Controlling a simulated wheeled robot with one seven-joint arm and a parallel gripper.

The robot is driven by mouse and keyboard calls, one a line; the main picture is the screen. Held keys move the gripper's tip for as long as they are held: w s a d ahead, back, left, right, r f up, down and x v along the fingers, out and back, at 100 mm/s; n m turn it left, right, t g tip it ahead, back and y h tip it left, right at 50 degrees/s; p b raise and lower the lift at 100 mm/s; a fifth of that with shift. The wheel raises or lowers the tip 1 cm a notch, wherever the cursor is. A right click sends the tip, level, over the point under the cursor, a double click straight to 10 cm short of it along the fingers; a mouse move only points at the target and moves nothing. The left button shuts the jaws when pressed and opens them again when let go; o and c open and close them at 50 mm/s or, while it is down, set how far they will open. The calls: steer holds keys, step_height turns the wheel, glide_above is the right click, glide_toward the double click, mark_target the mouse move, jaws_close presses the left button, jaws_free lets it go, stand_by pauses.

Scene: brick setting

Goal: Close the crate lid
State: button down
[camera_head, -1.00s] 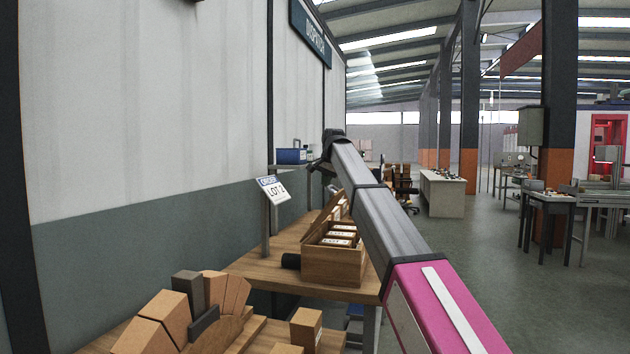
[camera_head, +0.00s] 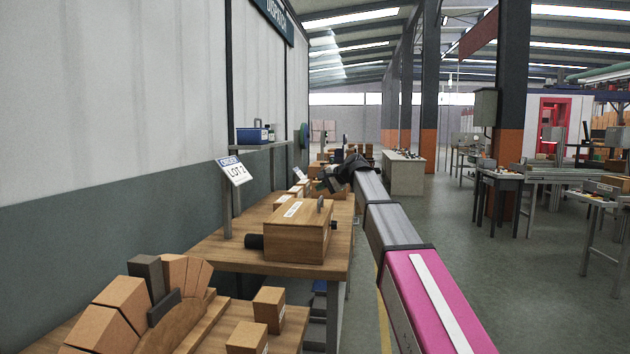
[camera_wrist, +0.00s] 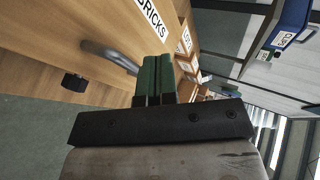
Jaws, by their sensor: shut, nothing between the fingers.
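The wooden crate (camera_head: 291,240) stands on the wooden table. Its lid (camera_head: 300,212) lies down over the top, with a white label and a small upright grey handle (camera_head: 320,203) near its right edge. My gripper (camera_head: 325,183) is above and just beyond the crate's right side in the head view, small and partly dark. In the wrist view the green fingers of my gripper (camera_wrist: 154,80) are together with nothing between them. The lid's wooden face with the BRICKS label (camera_wrist: 152,18) and the grey curved handle (camera_wrist: 105,52) show beside them. Any small gap under the lid cannot be made out.
A blue box (camera_head: 251,135) sits on a shelf above. Brick blocks and an arch (camera_head: 180,318) fill the nearer table. Open floor lies to the right.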

mark_target(321, 200)
steer(key=shift+s+d+f, duration=0.1)
steer(key=shift+d+f, duration=0.2)
steer(key=shift+f, duration=0.35)
steer(key=shift+d+f, duration=0.25)
steer(key=shift+f, duration=0.4)
steer(key=shift+s+d+f, duration=0.1)
steer(key=shift+d+f, duration=0.2)
steer(key=shift+f, duration=0.35)
